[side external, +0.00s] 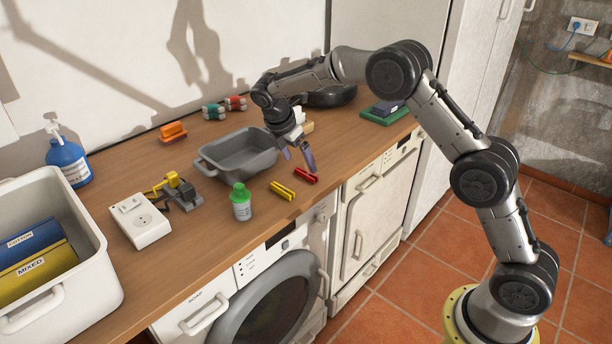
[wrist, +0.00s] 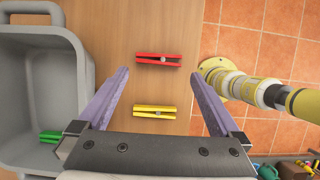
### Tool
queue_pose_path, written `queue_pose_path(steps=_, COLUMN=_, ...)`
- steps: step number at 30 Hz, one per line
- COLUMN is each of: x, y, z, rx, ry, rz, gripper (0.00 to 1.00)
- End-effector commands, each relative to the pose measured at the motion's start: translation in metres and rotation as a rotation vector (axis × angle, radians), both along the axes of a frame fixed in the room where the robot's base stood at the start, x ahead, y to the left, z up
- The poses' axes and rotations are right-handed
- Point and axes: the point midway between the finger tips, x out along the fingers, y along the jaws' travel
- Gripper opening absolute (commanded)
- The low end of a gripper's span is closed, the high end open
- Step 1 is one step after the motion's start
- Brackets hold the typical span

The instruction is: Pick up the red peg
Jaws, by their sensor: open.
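The red peg (side external: 306,175) lies on the wooden counter near its front edge, and it also shows in the wrist view (wrist: 158,59). It looks like a clothes peg with a metal spring. My gripper (side external: 299,160) is above the counter, close to the red peg, with its purple fingers spread. In the wrist view my gripper (wrist: 165,72) is open and empty. The red peg lies between the lines of its fingers, a little beyond the tips. A yellow peg (side external: 282,190) lies beside the red one, and shows nearer the gripper's base in the wrist view (wrist: 155,111).
A grey basin (side external: 205,166) stands left of the pegs, with a green peg (wrist: 51,135) inside. The counter's front edge is close to the pegs.

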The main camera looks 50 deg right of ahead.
Motion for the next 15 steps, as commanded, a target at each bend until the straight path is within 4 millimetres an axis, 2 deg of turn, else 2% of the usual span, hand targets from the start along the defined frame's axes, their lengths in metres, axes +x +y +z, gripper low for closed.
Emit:
queue_pose_path(steps=4, x=0.0, y=-0.005, z=-0.01, rx=0.0, ry=0.001, rz=0.0, gripper=1.0)
queue_pose_path(steps=12, x=0.002, y=-0.02, z=-0.043, rx=0.0, ry=0.0, rz=0.0, gripper=1.0)
queue_pose_path(steps=15, x=0.002, y=-0.023, z=-0.048, rx=0.0, ry=-0.001, rz=-0.001, gripper=1.0)
